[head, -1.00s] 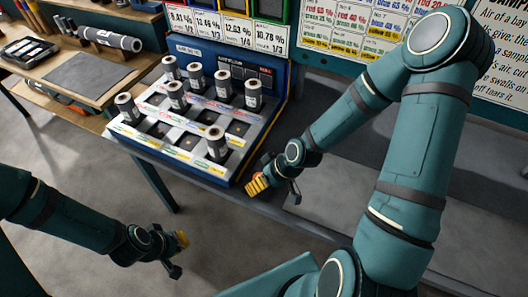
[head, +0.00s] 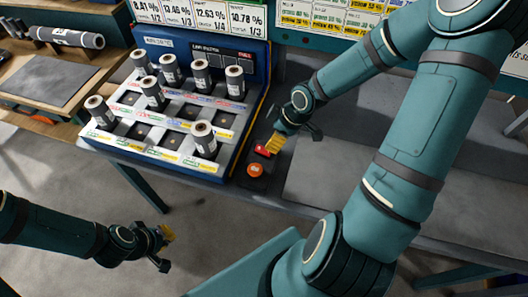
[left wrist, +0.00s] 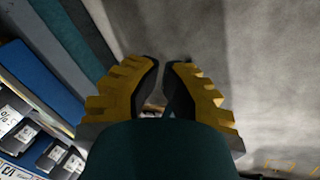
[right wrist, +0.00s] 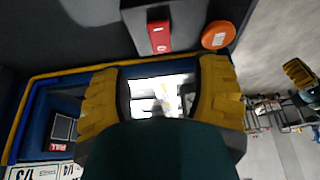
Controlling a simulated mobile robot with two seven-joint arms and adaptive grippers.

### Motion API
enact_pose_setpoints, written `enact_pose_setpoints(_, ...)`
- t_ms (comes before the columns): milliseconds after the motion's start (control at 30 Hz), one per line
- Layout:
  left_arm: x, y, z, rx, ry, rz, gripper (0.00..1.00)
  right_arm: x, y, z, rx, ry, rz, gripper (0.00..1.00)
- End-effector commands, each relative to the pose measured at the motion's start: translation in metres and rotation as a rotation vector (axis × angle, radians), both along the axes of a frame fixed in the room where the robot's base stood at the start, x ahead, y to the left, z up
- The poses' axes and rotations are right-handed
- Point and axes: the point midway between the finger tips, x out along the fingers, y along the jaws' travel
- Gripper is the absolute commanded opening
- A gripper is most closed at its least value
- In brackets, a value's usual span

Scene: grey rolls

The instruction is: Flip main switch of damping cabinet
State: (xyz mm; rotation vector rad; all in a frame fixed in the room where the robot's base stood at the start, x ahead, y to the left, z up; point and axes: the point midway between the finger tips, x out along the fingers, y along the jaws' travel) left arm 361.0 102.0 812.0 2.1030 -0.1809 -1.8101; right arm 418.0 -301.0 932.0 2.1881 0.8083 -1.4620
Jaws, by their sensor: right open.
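The damping cabinet (head: 262,105) is the blue-edged sloped unit on the bench, holding several grey rolls. A red switch (head: 263,151) on a dark base is right of its front corner. An orange round button (head: 255,170) lies just in front of the switch. Both show at the top of the right wrist view, the red switch (right wrist: 159,37) left of the orange button (right wrist: 217,35). My right gripper (head: 275,143) is open and empty, just behind and right of the red switch; contact cannot be told.
A grey roll (head: 205,139) stands nearest the switch in the front row. The grey bench top (head: 400,195) to the right is clear. A wooden table with a dark mat (head: 45,80) and a long cylinder is at the left.

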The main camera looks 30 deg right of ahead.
Motion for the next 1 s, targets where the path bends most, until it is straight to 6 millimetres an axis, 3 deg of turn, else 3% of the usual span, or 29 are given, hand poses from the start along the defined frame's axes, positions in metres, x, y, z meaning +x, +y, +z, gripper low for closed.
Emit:
enact_pose_setpoints(33, -0.002, 0.000, -0.011, -0.001, 0.004, -0.003, 0.00, 0.003, 0.003, -0.013, 0.000, -0.001, 0.003, 0.62)
enact_pose_setpoints(200, -0.008, -0.001, -0.029, -0.005, 0.018, -0.015, 0.00, 0.011, 0.011, -0.040, 0.001, 0.000, 0.004, 0.62)
enact_pose_setpoints(500, -0.016, -0.003, -0.052, -0.008, 0.035, -0.028, 0.00, 0.023, 0.020, -0.074, 0.000, 0.000, 0.001, 0.62)
enact_pose_setpoints(967, -0.017, -0.003, -0.055, -0.009, 0.038, -0.031, 0.00, 0.026, 0.022, -0.081, 0.001, 0.000, -0.002, 0.62)
enact_pose_setpoints(1000, -0.017, -0.003, -0.055, -0.009, 0.038, -0.031, 0.00, 0.026, 0.022, -0.081, 0.001, 0.000, -0.002, 0.57)
